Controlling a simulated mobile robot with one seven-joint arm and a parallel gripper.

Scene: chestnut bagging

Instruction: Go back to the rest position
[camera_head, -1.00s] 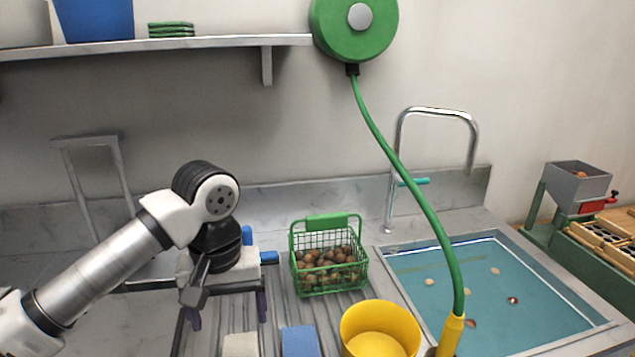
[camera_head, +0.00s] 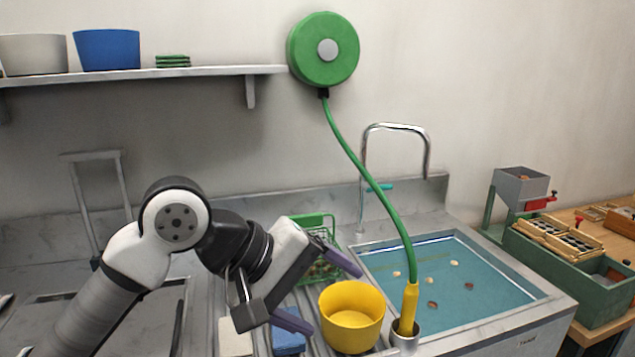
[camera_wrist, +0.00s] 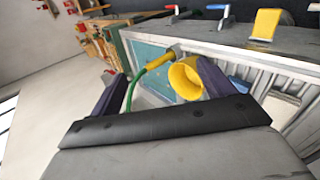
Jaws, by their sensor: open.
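My gripper (camera_head: 318,292) is in the lower middle of the head view, its two dark purple fingers spread wide. Nothing is between them. It is raised above the draining board, in front of the green wire basket (camera_head: 318,222) of chestnuts, and hides much of that basket. The yellow bowl (camera_head: 350,312) stands just right of my fingers in the head view. In the wrist view, my fingers show at both sides and the yellow bowl (camera_wrist: 180,80) appears beside the right one.
A sink (camera_head: 450,275) of water with several floating chestnuts lies to the right. A green hose (camera_head: 365,180) hangs from a wall reel to a yellow nozzle (camera_head: 409,308) in a holder. A tap (camera_head: 428,150) stands behind. A blue block (camera_head: 288,342) lies below my gripper.

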